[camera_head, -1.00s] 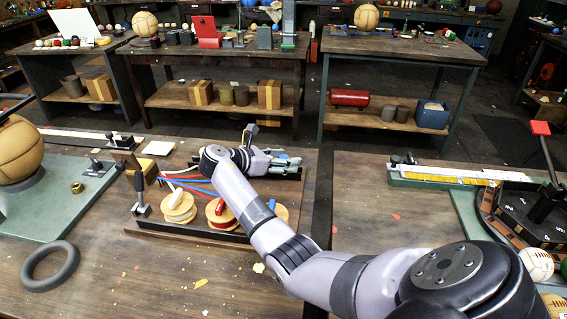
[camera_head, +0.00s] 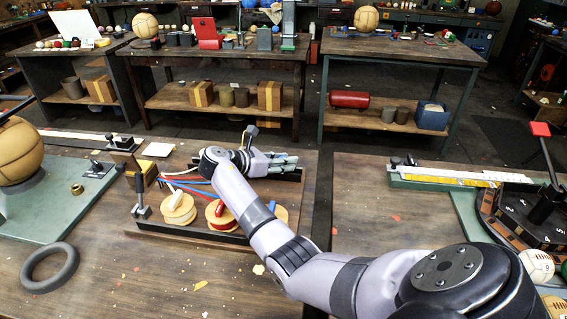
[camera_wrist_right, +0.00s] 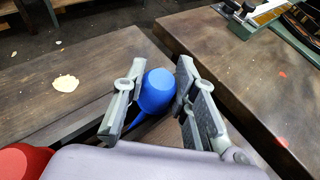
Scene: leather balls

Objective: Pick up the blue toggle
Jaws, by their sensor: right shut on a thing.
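The blue toggle (camera_wrist_right: 157,92) is a smooth rounded knob with a narrower blue stem below it. In the right wrist view it sits between the two grey fingers of my right gripper (camera_wrist_right: 160,75), which is shut on it. In the head view my right gripper (camera_head: 284,161) is at the back right of the spool board (camera_head: 234,237), and the toggle cannot be made out there. My left gripper is not in view.
Wooden spools (camera_head: 179,208) with cords sit on the board, one with a red toggle (camera_head: 219,207). A dark ring (camera_head: 49,268) lies at front left. A gap (camera_head: 322,215) separates this bench from the right one.

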